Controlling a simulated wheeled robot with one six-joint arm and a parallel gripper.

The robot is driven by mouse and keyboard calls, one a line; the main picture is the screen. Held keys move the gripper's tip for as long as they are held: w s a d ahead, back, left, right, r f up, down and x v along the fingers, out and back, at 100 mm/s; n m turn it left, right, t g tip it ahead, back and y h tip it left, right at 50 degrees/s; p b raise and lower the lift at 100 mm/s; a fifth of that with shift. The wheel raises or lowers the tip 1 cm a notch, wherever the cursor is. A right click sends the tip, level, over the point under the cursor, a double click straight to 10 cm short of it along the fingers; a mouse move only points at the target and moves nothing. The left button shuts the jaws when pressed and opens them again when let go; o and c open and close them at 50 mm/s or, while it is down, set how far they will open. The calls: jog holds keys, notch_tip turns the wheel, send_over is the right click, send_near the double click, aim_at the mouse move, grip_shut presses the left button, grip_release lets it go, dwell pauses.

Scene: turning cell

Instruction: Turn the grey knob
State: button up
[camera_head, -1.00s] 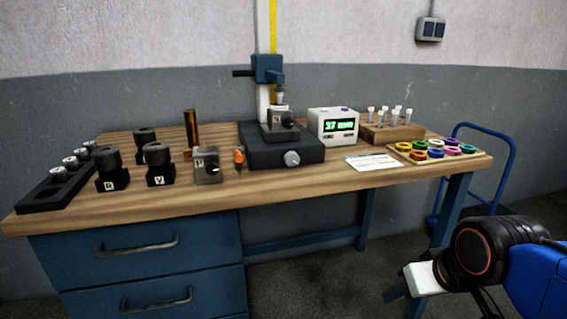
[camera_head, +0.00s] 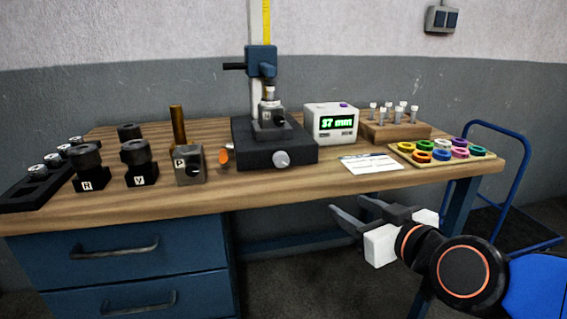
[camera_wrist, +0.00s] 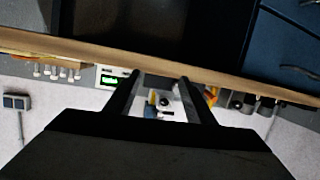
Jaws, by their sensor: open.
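The grey knob (camera_head: 281,159) is a round light-grey disc on the front face of a dark block base (camera_head: 250,152) on the workbench. Above that base stand a small grey block (camera_head: 270,122) and a blue head on a post (camera_head: 261,60). My gripper (camera_head: 349,206) is open and empty, in front of the bench edge, to the right of the knob and lower than it, apart from it. In the wrist view, which is upside down, the two dark fingers (camera_wrist: 158,78) are spread, with the bench edge and the stand beyond them. I cannot make out the knob clearly there.
A display box (camera_head: 331,122) reads 37 mm. A paper card (camera_head: 371,165), a tray of coloured rings (camera_head: 421,150) and a wooden rack (camera_head: 395,132) stand right. An orange-ended item (camera_head: 225,157) and a block marked P (camera_head: 190,165) are left of the base.

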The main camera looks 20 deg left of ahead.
aim_at(282, 161)
jog(key=shift+s+a+r+t, duration=1.7)
jog(key=shift+s+a, duration=1.05)
jog(key=shift+a, duration=1.8)
jog(key=shift+n, duration=0.3)
jog(key=x, duration=1.7)
jog(key=shift+w+d, duration=0.1)
jog(key=shift+w, duration=0.2)
jog(key=c, duration=1.1)
jog(key=shift+o, duration=0.2)
